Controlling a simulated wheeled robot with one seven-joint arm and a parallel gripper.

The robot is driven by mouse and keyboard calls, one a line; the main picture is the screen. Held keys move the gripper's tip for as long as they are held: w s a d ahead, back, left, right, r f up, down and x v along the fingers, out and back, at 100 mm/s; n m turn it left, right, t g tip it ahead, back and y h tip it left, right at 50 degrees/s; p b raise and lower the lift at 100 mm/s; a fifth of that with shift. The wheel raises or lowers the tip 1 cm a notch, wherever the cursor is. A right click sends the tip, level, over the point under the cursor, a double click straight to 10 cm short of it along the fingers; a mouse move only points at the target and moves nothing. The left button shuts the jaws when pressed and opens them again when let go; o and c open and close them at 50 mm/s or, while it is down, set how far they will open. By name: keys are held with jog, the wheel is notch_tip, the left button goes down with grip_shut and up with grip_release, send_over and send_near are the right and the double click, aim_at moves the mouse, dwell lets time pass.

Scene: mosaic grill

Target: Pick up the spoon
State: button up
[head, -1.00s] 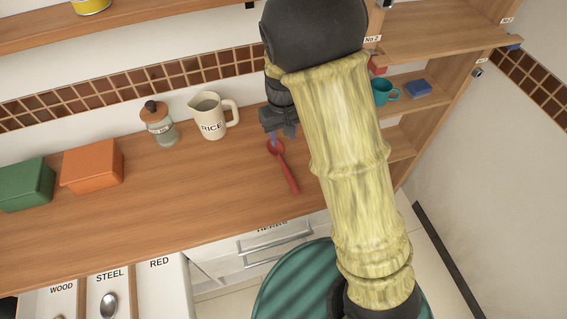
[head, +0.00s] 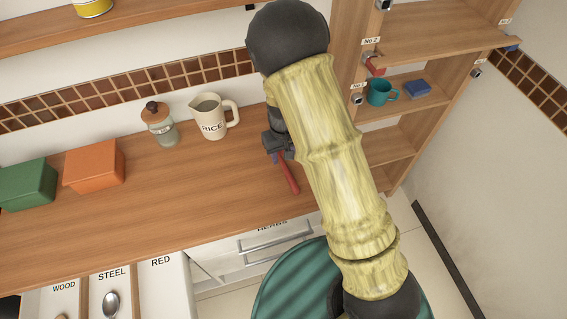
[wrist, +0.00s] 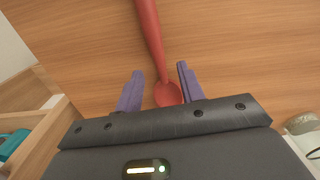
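The red spoon (head: 289,178) lies on the wooden counter. In the head view only its handle shows clearly, as my gripper (head: 276,156) covers the bowl end. In the wrist view the spoon (wrist: 150,35) has its handle running up to the top edge and its bowl close to my gripper. My gripper (wrist: 160,71) is open there, with one purple finger on each side of the bowl and neck. A gap shows between the spoon and each finger. I cannot tell the exact height of the fingertips above the counter.
A RICE pitcher (head: 211,120) and a glass jar (head: 160,127) stand behind and left of my gripper. An orange box (head: 94,166) and a green box (head: 27,185) are further left. Shelves with a teal mug (head: 381,93) are at right. The counter's front middle is clear.

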aim_at(284, 163)
notch_tip(284, 163, down, 4)
jog(key=shift+r, duration=0.25)
jog(key=shift+c, duration=0.5)
grip_shut()
